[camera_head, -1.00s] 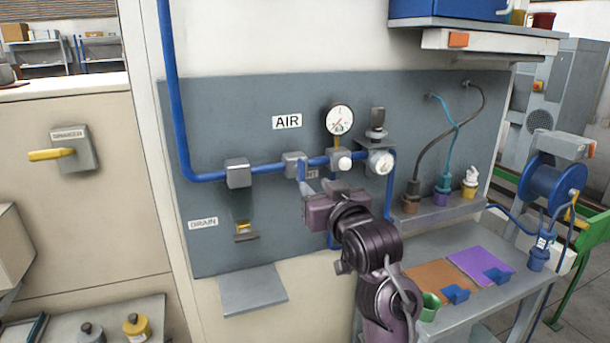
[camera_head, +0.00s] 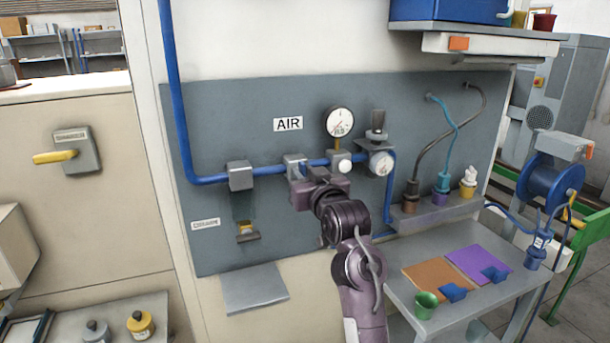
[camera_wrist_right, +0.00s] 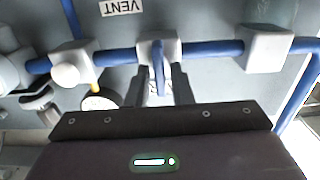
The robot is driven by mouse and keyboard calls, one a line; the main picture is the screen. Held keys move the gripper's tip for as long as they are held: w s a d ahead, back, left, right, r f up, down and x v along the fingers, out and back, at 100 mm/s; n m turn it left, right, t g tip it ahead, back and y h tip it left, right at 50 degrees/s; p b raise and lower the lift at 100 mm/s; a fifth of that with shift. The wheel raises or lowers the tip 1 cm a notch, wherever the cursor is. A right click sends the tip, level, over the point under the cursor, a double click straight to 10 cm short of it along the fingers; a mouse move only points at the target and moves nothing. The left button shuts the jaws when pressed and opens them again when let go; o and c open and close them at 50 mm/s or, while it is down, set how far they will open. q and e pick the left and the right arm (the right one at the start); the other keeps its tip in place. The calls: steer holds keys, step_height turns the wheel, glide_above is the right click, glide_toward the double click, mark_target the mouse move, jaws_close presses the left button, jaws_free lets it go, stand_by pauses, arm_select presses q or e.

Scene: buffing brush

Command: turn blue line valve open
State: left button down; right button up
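The blue line valve is a grey block (camera_head: 293,161) on the blue pipe, below the AIR sign; it also shows in the right wrist view (camera_wrist_right: 150,44). Its thin blue handle (camera_wrist_right: 158,66) shows in the right wrist view, reaching from the block towards the gripper. My right gripper (camera_wrist_right: 160,78) is open, one dark finger on each side of the handle, with gaps between. In the head view my right gripper (camera_head: 302,177) is right in front of the valve and hides the handle. My left gripper is in neither view.
A pressure gauge (camera_head: 340,122) and a regulator (camera_head: 379,158) sit close to the right of the valve. A second grey block (camera_head: 240,175) is on the pipe to the left. A grey bench (camera_head: 430,309) with coloured mats stands below right.

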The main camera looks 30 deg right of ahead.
jaws_close()
steer(key=shift+n, duration=0.3)
steer(key=n+b, duration=0.1)
steer(key=n, duration=0.4)
steer(key=n+b, duration=0.1)
steer(key=n, duration=0.5)
steer(key=n+b, duration=0.2)
steer(key=n, duration=0.4)
steer(key=shift+w+a+f, duration=0.1)
steer(key=shift+a+f, duration=0.2)
steer(key=shift+f, duration=0.05)
steer(key=shift+o, duration=1.7)
jaws_free()
